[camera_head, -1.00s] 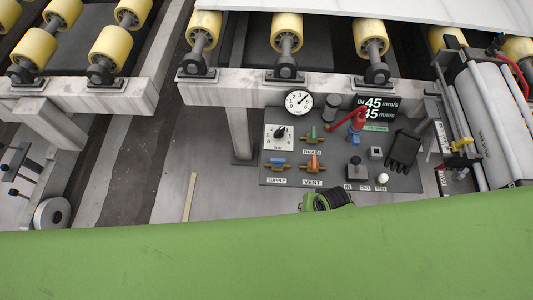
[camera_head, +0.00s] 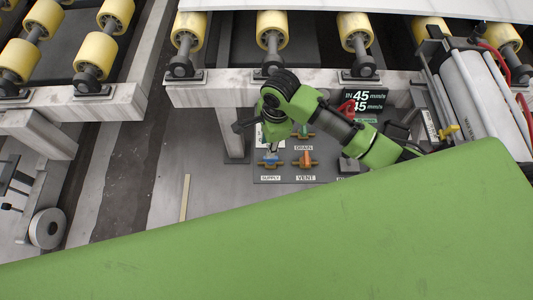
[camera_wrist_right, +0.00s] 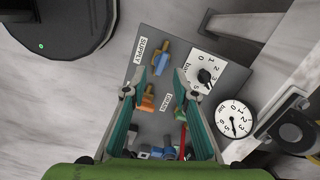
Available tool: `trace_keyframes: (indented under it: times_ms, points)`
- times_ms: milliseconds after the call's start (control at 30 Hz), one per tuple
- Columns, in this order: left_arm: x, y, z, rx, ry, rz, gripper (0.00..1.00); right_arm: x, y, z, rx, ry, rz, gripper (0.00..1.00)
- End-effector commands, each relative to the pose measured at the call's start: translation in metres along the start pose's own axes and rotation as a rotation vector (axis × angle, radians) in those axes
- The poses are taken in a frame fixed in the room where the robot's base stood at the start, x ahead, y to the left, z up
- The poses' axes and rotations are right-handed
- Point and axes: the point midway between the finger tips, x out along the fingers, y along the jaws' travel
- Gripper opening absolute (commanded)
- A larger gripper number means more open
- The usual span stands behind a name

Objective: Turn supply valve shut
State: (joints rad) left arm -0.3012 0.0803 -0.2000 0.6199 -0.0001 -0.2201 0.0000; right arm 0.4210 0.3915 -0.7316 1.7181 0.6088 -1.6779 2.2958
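The supply valve has a blue handle on a brass body. In the head view it (camera_head: 270,162) sits above its SUPPLY label, at the panel's lower left, partly covered by my right gripper (camera_head: 272,147). In the right wrist view the supply valve (camera_wrist_right: 160,63) is beside its label, just beyond and roughly between the fingertips. My right gripper (camera_wrist_right: 158,80) is open there, with its two teal fingers spread and nothing clearly held. I cannot tell whether a finger touches the handle. My left gripper is not in view.
The orange vent valve (camera_head: 306,160) is right of the supply valve, close by. The green drain valve (camera_wrist_right: 187,98) and a round gauge (camera_wrist_right: 234,118) show in the wrist view. Yellow rollers (camera_head: 272,28) line the back.

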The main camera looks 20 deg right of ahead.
Motion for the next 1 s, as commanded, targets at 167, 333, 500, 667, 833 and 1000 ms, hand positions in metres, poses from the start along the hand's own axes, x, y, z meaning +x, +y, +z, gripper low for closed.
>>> trace_keyframes:
  times_ms: [167, 333, 500, 667, 833, 1000]
  points:
    - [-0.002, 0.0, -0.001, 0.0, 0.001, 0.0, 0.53, -0.026, -0.008, -0.012, 0.219, 0.065, 0.023, 0.26]
    - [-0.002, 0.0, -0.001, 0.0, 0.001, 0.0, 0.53, -0.032, -0.009, -0.017, 0.304, 0.092, 0.031, 0.26]
    - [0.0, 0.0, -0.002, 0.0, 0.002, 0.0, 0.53, -0.015, -0.007, -0.019, 0.311, 0.095, 0.034, 0.26]
    - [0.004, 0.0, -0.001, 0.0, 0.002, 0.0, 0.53, 0.018, -0.006, -0.022, 0.31, 0.095, 0.033, 0.26]
    - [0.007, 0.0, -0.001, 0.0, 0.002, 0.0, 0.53, 0.055, -0.004, -0.025, 0.309, 0.095, 0.032, 0.26]
    - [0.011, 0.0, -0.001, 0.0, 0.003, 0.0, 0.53, 0.084, -0.004, -0.027, 0.308, 0.092, 0.031, 0.26]
